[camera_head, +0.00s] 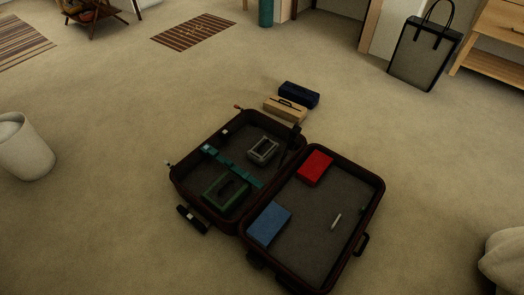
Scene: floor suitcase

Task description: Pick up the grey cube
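An open dark suitcase (352,257) lies on the carpet in the middle of the head view, its two halves side by side. A small grey block-like thing (263,151) with a lighter rim and a dark recessed top lies in the upper part of the left half. It is the closest match I see to a grey cube, though it looks more like a hollow block. Nothing is holding it. Neither of my grippers is in view.
A green frame-like block (225,191) and a teal strip (232,166) share the left half. The right half holds a red box (315,168), a blue box (269,223) and a small white stick (336,221). Beige (285,109) and navy (299,94) boxes sit behind.

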